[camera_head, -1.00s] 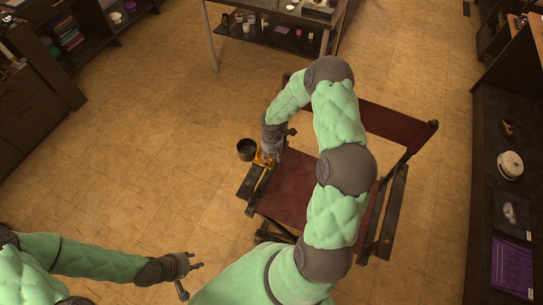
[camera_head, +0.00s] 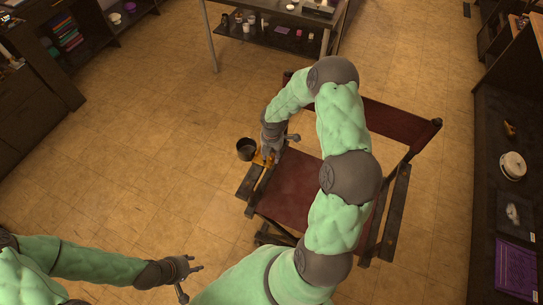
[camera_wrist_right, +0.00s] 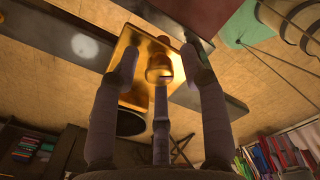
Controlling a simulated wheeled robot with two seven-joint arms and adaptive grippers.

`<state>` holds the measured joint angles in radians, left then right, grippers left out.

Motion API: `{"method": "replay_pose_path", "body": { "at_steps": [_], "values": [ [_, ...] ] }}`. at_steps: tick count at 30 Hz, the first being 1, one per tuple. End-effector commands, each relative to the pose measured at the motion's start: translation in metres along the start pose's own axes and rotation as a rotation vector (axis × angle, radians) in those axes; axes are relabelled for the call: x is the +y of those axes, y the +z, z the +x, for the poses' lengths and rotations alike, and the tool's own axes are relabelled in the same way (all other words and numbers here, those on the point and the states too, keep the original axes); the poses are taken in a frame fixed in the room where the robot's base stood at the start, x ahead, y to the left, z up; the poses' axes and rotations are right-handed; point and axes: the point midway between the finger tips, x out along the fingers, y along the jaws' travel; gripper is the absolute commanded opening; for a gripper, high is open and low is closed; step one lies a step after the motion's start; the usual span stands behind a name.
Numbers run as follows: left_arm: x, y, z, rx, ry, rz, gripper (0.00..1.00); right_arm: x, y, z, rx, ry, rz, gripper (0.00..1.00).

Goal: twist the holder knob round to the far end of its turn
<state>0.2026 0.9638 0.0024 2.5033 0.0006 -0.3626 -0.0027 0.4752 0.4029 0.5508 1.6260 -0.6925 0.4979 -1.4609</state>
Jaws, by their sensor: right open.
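The holder knob (camera_wrist_right: 158,68) is a small brass-coloured piece on a shiny gold plate (camera_wrist_right: 138,42) in the right wrist view. The gold part (camera_head: 261,158) also shows in the head view, at the front left arm of a dark red chair, beside a dark round cup holder (camera_head: 246,149). The cup holder shows dark in the wrist view (camera_wrist_right: 118,122). My right gripper (camera_wrist_right: 160,60) is open, with its fingers on either side of the knob; I cannot tell whether they touch it. My left gripper (camera_head: 191,281) is open and empty, low over the floor.
The dark red chair (camera_head: 293,185) stands under my right arm. A shelf unit (camera_head: 510,140) runs along the right edge, and a metal table (camera_head: 265,37) stands at the back. The floor (camera_head: 130,150) to the left is clear.

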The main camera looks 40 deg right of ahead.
Motion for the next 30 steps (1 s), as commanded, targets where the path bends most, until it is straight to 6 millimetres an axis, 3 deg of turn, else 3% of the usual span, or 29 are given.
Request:
{"method": "replay_pose_path", "body": {
  "at_steps": [21,30],
  "values": [
    [-0.008,-0.001,0.023,0.000,0.000,0.000,0.40,0.001,0.000,0.001,0.000,0.001,0.348,0.44],
    [-0.009,-0.001,0.024,0.000,0.000,0.000,0.40,0.000,0.000,0.000,0.000,0.000,0.384,0.44]
  ]
}}
